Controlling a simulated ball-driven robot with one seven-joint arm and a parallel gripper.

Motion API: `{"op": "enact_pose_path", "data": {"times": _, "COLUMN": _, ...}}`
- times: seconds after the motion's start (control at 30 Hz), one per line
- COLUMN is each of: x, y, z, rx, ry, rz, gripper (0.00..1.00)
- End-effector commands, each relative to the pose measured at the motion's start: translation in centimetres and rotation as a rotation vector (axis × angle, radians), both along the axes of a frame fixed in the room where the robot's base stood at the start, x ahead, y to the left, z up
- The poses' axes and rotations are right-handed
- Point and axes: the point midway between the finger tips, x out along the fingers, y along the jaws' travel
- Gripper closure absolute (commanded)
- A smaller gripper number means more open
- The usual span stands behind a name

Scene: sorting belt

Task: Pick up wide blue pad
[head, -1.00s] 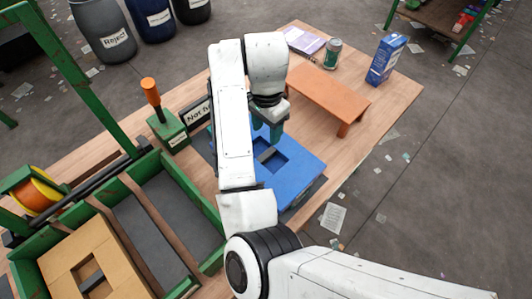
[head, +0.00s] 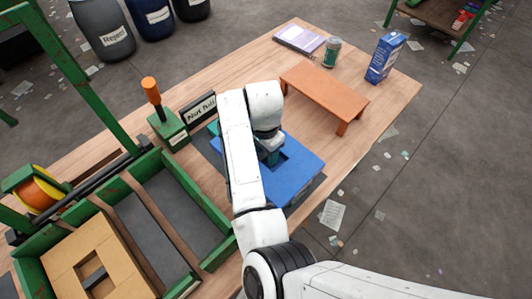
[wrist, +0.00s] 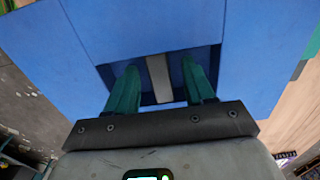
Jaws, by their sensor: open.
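The wide blue pad (head: 297,174) lies on a dark mat on the wooden table, partly hidden behind my arm in the head view. In the wrist view the blue pad (wrist: 235,25) fills most of the picture and has a rectangular recess with a grey bar (wrist: 158,78) across it. My gripper (wrist: 160,82) is open, its two green fingers reaching into the recess on either side of the bar, apart from it. In the head view my gripper (head: 270,155) is low over the pad's recess.
A green-walled tray (head: 180,187) with dark compartments and a tan pad (head: 72,261) stands at the left. An orange bench (head: 325,92), a can (head: 332,52) and a blue carton (head: 386,57) stand behind. A "Not full" sign (head: 200,108) is beside the pad.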

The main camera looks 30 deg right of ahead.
Motion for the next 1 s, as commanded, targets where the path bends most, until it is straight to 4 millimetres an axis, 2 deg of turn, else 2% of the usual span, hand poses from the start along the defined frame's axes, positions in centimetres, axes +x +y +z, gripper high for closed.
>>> {"op": "enact_pose_path", "data": {"times": 0.17, "x": 0.0, "y": 0.0, "z": 0.01, "rx": 0.0, "ry": 0.0, "rz": 0.0, "gripper": 0.49}}
{"op": "enact_pose_path", "data": {"times": 0.7, "x": 0.01, "y": 0.0, "z": 0.05, "rx": 0.0, "ry": 0.0, "rz": 0.0, "gripper": 1.0}}
{"op": "enact_pose_path", "data": {"times": 1.0, "x": 0.03, "y": 0.0, "z": 0.09, "rx": 0.0, "ry": -0.001, "rz": 0.0, "gripper": 1.0}}
